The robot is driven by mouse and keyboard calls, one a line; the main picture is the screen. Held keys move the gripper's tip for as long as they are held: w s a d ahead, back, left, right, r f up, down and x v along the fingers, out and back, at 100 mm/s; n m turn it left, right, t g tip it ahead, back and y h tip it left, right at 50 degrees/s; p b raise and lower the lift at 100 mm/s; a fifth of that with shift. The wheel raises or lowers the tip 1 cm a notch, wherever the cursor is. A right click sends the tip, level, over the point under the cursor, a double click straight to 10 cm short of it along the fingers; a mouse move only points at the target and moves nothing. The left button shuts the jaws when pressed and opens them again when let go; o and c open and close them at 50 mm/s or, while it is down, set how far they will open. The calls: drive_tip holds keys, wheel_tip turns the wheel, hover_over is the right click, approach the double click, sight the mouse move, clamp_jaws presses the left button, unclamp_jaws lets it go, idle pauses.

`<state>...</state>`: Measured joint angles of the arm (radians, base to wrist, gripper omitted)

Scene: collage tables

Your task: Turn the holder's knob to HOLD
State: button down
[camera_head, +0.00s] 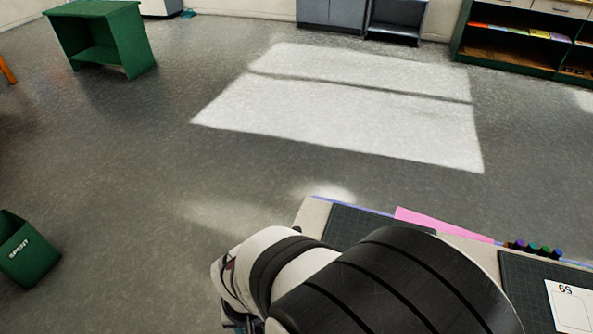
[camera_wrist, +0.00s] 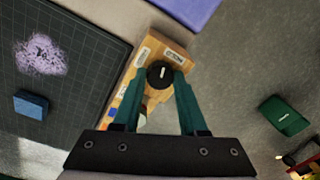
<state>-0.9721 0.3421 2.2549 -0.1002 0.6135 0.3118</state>
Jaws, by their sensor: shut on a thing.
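The holder (camera_wrist: 177,45) is a tan wooden block in the wrist view, with pale labels on its top, too small to read surely. Its round black knob (camera_wrist: 161,82) bears a white line that runs roughly up and down the picture. My gripper (camera_wrist: 160,75) has its two green fingers on either side of the knob and is shut on it. The lower part of the holder is partly hidden by the fingers. In the head view my arm hides the holder and gripper.
A dark cutting mat (camera_wrist: 85,50) with a blue block (camera_wrist: 31,105) and a mottled lilac patch (camera_wrist: 40,55) lies left of the holder. A purple sheet (camera_wrist: 185,12) lies beyond it. A green bin (camera_wrist: 284,115) stands on the floor at right. Markers (camera_head: 533,249) line the table edge.

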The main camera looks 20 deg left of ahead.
drive_tip(key=shift+m, duration=1.6)
drive_tip(key=shift+c, duration=2.2)
unclamp_jaws()
wheel_tip(320, 180, up, 16)
drive_tip(key=shift+d, duration=0.25)
drive_tip(key=shift+f, duration=0.1)
